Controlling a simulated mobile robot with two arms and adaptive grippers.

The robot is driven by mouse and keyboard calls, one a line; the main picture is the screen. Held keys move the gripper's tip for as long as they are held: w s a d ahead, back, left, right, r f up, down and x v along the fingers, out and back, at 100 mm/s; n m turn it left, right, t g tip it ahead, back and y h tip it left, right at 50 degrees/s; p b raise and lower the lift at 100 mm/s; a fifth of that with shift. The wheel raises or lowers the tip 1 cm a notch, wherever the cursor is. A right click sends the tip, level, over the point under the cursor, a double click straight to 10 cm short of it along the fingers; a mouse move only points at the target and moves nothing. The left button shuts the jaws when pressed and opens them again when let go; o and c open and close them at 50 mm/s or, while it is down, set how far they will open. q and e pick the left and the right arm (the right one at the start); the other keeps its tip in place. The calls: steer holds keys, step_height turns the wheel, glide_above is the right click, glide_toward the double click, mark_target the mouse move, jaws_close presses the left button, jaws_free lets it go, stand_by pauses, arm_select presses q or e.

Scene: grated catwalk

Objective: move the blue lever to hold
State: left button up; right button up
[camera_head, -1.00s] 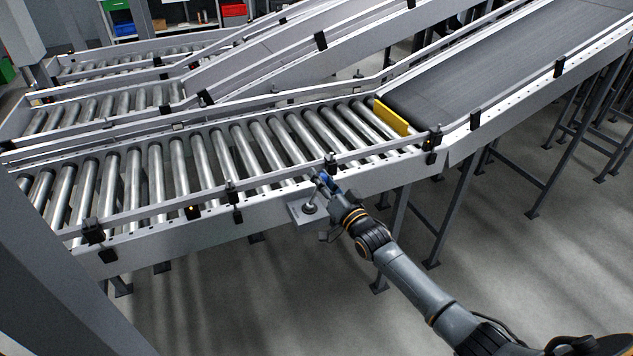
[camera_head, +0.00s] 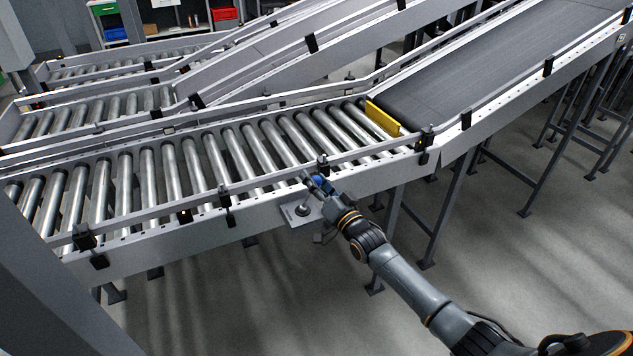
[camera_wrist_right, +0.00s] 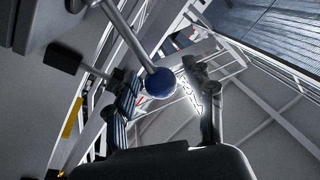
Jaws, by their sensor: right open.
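The blue lever has a round blue knob (camera_head: 320,183) on a metal rod, rising from a grey plate (camera_head: 298,214) on the conveyor's near side. In the right wrist view the blue knob (camera_wrist_right: 159,83) sits at the end of its rod. My right gripper (camera_head: 314,182) is at the knob, and its fingers partly hide it. In the wrist view the right gripper (camera_wrist_right: 160,78) is open, with one finger on each side of the knob; the knob looks closer to the left finger. Contact cannot be told. No readable position marking shows. My left gripper is out of view.
The roller conveyor (camera_head: 205,160) with its side rail runs behind the lever. A yellow plate (camera_head: 383,118) stands where the rollers meet a dark belt (camera_head: 470,75). Support legs (camera_head: 393,225) stand below. The floor in front is clear.

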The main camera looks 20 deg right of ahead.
steer(key=shift+s, duration=0.1)
steer(key=v, duration=1.1)
steer(key=shift+s, duration=0.4)
steer(key=shift+d, duration=0.15)
steer(key=s+f+n+g+h, duration=0.1)
steer(key=s+f+g, duration=0.3)
steer(key=f, duration=0.7)
steer(key=s+f+n+g+h, duration=0.15)
steer(key=s+f, duration=0.45)
steer(key=f, duration=0.6)
steer(key=s+f+n+g, duration=0.1)
steer(key=s+f+g, duration=0.35)
steer(key=f, duration=0.65)
steer(key=s+a+f+n+g, duration=0.1)
steer(key=s+a+f+g, duration=0.1)
steer(key=s+f, duration=0.4)
steer(key=s+a+f+n+g, duration=0.2)
steer(key=s+f, duration=0.4)
steer(key=s, duration=1.1)
steer(key=s+a+f+n+g, duration=0.1)
steer(key=s+f+g, duration=0.3)
steer(key=s, duration=0.8)
steer(key=shift+a+f+g+p, duration=0.35)
steer(key=shift+a+f, duration=0.3)
steer(key=shift+f, duration=0.3)
